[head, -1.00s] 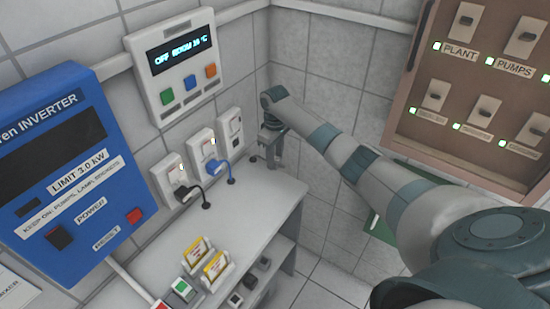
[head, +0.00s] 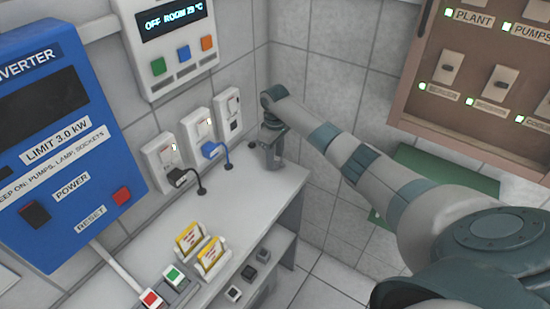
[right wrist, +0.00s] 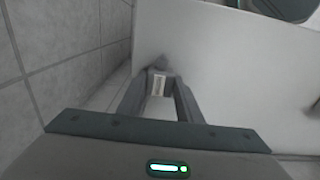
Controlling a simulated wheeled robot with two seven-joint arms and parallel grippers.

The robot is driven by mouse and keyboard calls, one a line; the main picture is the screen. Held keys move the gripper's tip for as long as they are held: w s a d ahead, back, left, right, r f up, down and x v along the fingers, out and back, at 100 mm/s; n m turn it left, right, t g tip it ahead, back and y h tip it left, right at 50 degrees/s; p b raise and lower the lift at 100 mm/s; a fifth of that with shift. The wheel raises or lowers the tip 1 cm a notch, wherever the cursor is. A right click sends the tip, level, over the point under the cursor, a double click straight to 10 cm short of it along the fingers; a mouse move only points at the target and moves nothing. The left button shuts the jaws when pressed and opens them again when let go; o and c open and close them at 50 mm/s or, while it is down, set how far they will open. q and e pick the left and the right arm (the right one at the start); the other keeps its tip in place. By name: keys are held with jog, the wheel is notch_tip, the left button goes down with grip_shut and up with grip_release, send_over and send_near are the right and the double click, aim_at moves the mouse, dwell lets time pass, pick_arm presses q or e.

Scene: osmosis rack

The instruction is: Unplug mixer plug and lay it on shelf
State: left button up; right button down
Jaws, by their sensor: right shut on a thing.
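My right gripper (head: 271,164) points down at the far right end of the white shelf (head: 215,206), close to the wall. In the right wrist view its fingers (right wrist: 159,90) are shut on a small grey piece with a pale face (right wrist: 159,84), which I take to be the mixer plug. Whether it touches the shelf I cannot tell. Of three wall sockets, the left holds a black plug (head: 178,178), the middle holds a blue plug (head: 212,150), and the right socket (head: 229,112) shows no plug. My left gripper is out of view.
A blue inverter (head: 62,140) and a room control panel (head: 172,42) hang on the left wall. Yellow-and-white cards (head: 200,245) stand at the shelf's front, beside red and green buttons (head: 160,287). A brown switch panel (head: 470,105) hangs at right. The shelf's middle is clear.

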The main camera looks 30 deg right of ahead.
grip_release()
dwell(0.6)
dwell(0.5)
jog(key=shift+r+p, duration=4.5)
jog(key=shift+p, duration=0.1)
jog(key=shift+s+f, duration=0.1)
